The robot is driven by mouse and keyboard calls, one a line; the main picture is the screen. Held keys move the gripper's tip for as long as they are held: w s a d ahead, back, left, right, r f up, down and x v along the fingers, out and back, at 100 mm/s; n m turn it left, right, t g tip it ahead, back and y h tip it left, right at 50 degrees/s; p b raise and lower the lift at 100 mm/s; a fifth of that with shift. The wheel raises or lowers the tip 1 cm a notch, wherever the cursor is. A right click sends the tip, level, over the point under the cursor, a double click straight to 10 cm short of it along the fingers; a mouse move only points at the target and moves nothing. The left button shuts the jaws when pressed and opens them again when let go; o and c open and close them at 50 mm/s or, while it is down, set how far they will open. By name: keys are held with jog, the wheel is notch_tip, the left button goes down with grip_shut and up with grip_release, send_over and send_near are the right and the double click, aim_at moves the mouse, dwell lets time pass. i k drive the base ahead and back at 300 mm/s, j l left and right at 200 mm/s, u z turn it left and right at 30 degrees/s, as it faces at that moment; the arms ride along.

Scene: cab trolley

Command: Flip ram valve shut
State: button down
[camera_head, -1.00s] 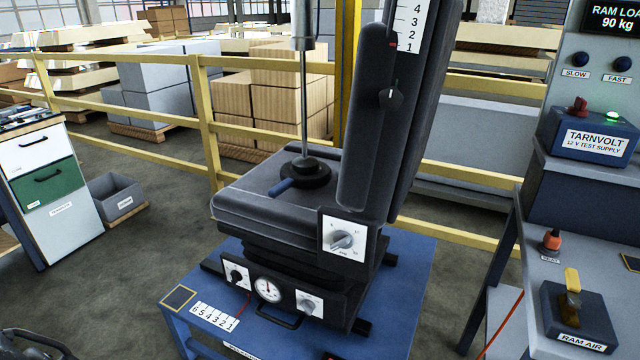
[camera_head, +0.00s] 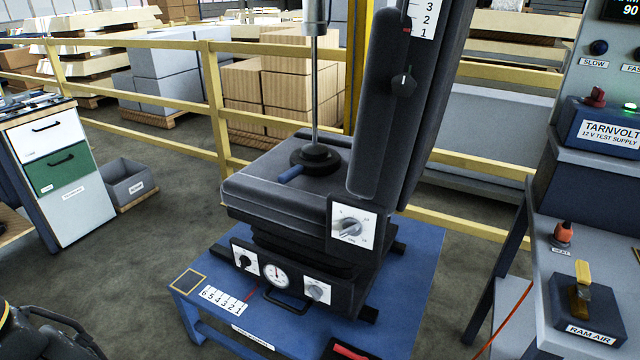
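The ram valve is a yellow lever (camera_head: 581,274) on a dark box labelled RAM AIR (camera_head: 590,310), on the grey bench at the lower right. The lever stands up from a brass-coloured body. A dark part of my arm (camera_head: 45,332) shows at the lower left corner, far from the valve. My gripper's fingers cannot be made out, so whether it is open or shut does not show.
A black seat (camera_head: 290,195) stands on a blue table (camera_head: 410,290) in the middle, with a ram rod pressing down on it. An orange-topped SEAT knob (camera_head: 563,233) and a blue Tarnvolt supply (camera_head: 605,130) are near the valve. A drawer cabinet (camera_head: 65,180) stands left.

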aim_at(583, 278)
jog(key=z, duration=1.5)
